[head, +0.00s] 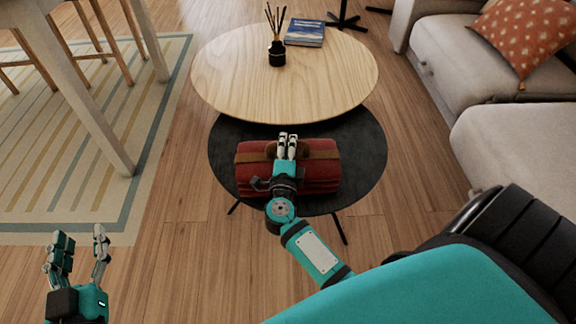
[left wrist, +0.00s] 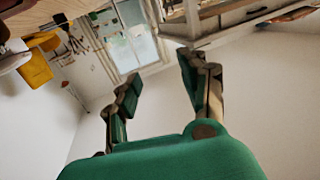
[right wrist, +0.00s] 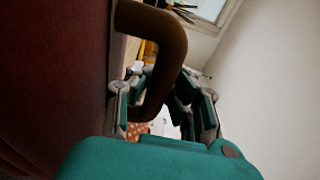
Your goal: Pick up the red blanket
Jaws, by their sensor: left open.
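The red blanket (head: 319,174) is a folded bundle with a brown strap and a brown carry handle. It lies on the low black round table (head: 226,153). My right gripper (head: 287,142) reaches over the middle of the bundle. Its fingers are drawn in around the brown handle (right wrist: 165,35), which passes between them in the right wrist view; the blanket's red side (right wrist: 55,80) fills the left there. The exact finger contact is partly hidden. My left gripper (head: 78,240) is open and empty, above the floor at lower left; its spread fingers (left wrist: 160,80) also show in the left wrist view.
A higher round wooden table (head: 230,75) overlaps the black table's far side, with a reed diffuser (head: 277,52) and blue book (head: 305,33) on it. A sofa (head: 450,65) stands right. A white table leg (head: 95,125) and striped rug (head: 145,165) are left.

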